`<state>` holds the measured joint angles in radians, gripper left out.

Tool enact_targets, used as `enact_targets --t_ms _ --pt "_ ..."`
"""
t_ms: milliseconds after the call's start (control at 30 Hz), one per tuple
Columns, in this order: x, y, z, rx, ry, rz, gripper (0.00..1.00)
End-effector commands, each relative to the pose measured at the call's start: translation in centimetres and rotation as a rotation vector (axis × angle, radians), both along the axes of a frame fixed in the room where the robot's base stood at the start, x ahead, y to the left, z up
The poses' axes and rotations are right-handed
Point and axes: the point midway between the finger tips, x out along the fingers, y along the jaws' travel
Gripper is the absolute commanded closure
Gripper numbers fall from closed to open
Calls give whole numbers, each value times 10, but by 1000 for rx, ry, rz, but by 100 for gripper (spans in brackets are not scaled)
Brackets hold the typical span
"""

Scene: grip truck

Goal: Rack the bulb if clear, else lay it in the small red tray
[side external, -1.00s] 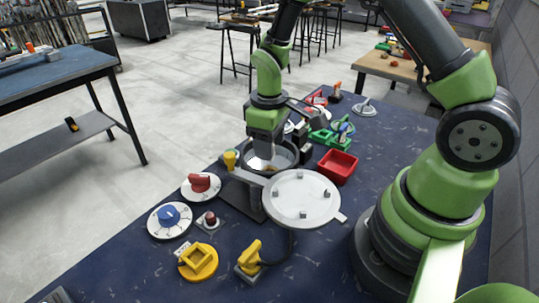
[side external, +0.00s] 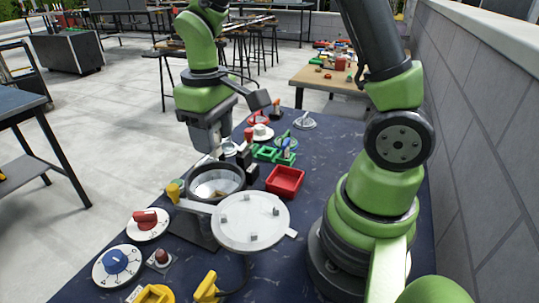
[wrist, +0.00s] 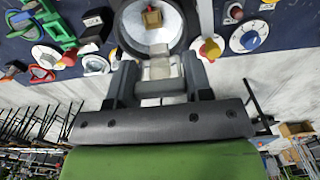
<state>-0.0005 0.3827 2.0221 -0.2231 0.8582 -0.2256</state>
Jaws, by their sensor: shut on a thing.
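My gripper (side external: 216,152) is above the round dark-rimmed bowl (side external: 243,180), pointing down. In the wrist view, my gripper (wrist: 159,82) is shut on a pale, greyish, see-through-looking thing (wrist: 160,68), likely the bulb; its shape and clarity are hard to tell. In the wrist view, the bowl (wrist: 122,40) lies just beyond the jaws, with a small tan block (wrist: 152,18) inside. The small red tray (side external: 284,182) stands right of the bowl, and looks empty. I cannot make out for certain which thing is the rack.
A white round plate with short posts (side external: 250,222) sits in front of the bowl. Red (side external: 147,220) and blue (side external: 115,261) dials stand at left. A green fixture (side external: 268,153) stands behind the tray. A yellow piece (side external: 207,286) is near the front. Blue tabletop is bare between several things.

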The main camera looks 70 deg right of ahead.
Motion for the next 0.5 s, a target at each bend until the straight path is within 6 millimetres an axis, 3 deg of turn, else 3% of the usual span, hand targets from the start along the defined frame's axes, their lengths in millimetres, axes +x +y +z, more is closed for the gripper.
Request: enact_targets --t_ms 333,500 --pt "1 0 3 0 -3 1 78" --pt "1 0 25 0 -9 1 78"
